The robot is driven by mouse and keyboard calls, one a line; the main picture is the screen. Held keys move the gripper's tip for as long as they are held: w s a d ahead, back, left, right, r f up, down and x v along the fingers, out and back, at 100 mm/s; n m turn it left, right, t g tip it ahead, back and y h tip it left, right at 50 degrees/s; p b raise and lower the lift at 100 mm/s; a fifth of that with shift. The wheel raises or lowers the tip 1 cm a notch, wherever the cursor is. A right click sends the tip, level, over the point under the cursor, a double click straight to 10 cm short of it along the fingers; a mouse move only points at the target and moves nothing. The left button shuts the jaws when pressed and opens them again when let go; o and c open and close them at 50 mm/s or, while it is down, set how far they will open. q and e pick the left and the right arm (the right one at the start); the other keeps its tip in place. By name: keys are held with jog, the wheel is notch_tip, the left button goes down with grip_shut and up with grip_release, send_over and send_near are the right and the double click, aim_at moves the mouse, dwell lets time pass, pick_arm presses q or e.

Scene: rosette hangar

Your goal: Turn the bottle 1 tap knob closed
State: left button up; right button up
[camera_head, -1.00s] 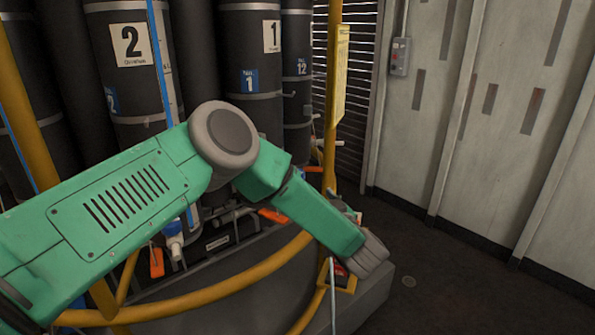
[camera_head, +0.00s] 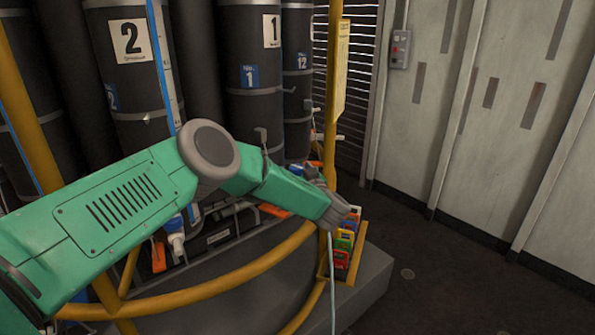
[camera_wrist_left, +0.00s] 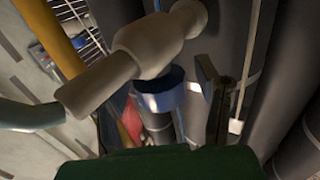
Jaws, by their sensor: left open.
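Bottle 1 (camera_head: 250,110) is a dark cylinder with "1" labels, standing behind my left arm in the head view. Its tap is not clearly visible there, behind my arm. In the left wrist view a pale tap with a thick rounded body (camera_wrist_left: 150,50) and a blue collar (camera_wrist_left: 160,92) fills the middle, close to the camera. I cannot tell which part of it is the knob or how far it is turned. My left gripper (camera_wrist_left: 165,95) is open. One dark finger stands right of the tap, apart from the collar; the other finger is not clear. My right gripper is not in view.
Bottle 2 (camera_head: 130,80) stands to the left, with a white tap (camera_head: 175,243) below it. A yellow rail (camera_head: 220,290) curves in front, and a yellow post (camera_head: 332,110) rises at right. Coloured tags (camera_head: 343,245) sit near my wrist. Floor at right is clear.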

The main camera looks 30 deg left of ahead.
pick_arm(q)
jog(key=c, duration=1.2)
jog(key=shift+c, duration=0.2)
